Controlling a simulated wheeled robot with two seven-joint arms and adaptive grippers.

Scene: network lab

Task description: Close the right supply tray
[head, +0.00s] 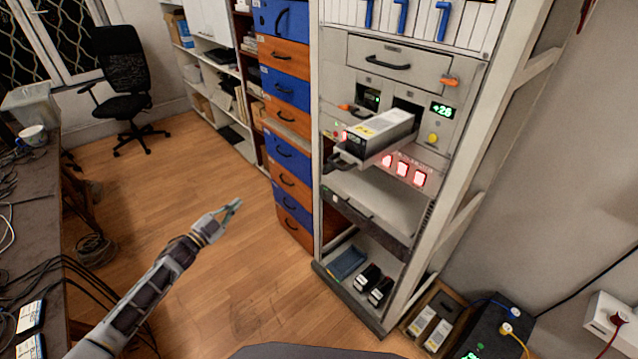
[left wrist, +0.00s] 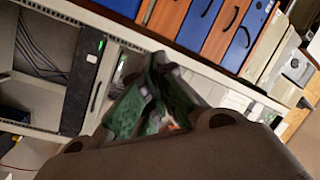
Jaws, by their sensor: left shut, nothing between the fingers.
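The right supply tray (head: 378,136) is a grey box with a yellow-and-white label on top and a dark handle at its front. In the head view it sticks well out of the right-hand bay of the rack (head: 470,90), beside a green number display (head: 441,110). My left gripper (head: 232,208) is left of the rack and lower than the tray, over the floor, apart from it. Its fingers are together and empty. In the left wrist view the greenish fingers (left wrist: 150,108) show close up. My right gripper is out of view.
A closed drawer (head: 400,62) with a black handle is above the tray. Lit red switches (head: 404,170) and a shelf (head: 375,200) are below it. Blue and orange drawers (head: 288,90) stand left of the rack. The wooden floor (head: 240,290) in front is clear.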

